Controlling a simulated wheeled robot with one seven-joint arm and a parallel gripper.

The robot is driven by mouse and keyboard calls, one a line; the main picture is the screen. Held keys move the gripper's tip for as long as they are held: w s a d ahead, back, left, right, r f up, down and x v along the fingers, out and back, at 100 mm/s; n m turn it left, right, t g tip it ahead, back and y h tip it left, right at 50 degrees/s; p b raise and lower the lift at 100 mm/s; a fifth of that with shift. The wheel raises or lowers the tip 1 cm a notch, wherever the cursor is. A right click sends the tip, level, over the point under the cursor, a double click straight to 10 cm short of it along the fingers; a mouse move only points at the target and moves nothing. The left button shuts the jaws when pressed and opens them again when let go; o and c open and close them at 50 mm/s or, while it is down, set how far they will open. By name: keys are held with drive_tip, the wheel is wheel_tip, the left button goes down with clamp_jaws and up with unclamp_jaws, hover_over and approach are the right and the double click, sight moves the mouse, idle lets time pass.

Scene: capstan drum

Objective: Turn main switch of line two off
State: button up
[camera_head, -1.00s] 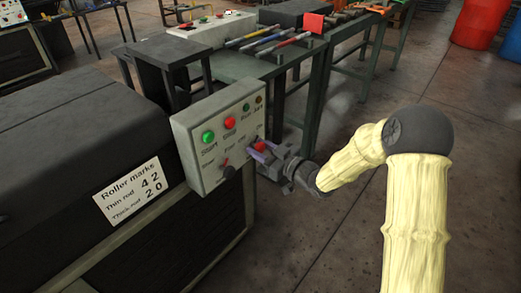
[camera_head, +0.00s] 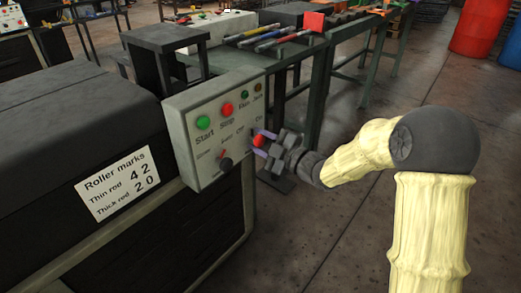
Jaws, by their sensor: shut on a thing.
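A grey control panel (camera_head: 208,160) stands at the corner of the black machine, facing me at an angle. On its right side is a red switch knob (camera_head: 258,140), with labels above it that seem to read Off and On. My gripper (camera_head: 262,143) comes from the right and is shut on this red knob, its purple fingers around it. The fingers partly hide the knob, and I cannot tell which way it points. The panel also has a green Start button (camera_head: 203,122), a red Stop button (camera_head: 227,109) and a black knob (camera_head: 226,164) lower down.
The black machine (camera_head: 70,130) fills the left, with a white Roller marks sign (camera_head: 117,184) reading 42 and 20. Behind the panel stand a dark stool (camera_head: 165,45) and a green bench (camera_head: 285,55) with tools.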

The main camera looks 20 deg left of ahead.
drive_tip(key=n+b, duration=0.4)
drive_tip(key=shift+f+n+b, duration=0.3)
drive_tip(key=shift+b, duration=0.1)
drive_tip(key=n+b, duration=0.3)
drive_tip(key=shift+r, duration=0.2)
drive_tip(key=o, duration=0.9)
drive_tip(key=shift+r, duration=0.1)
drive_tip(key=shift+o, duration=0.2)
drive_tip(key=shift+d, duration=0.1)
drive_tip(key=p+v, duration=0.5)
drive_tip(key=v, duration=1.2)
drive_tip(key=shift+d, duration=0.1)
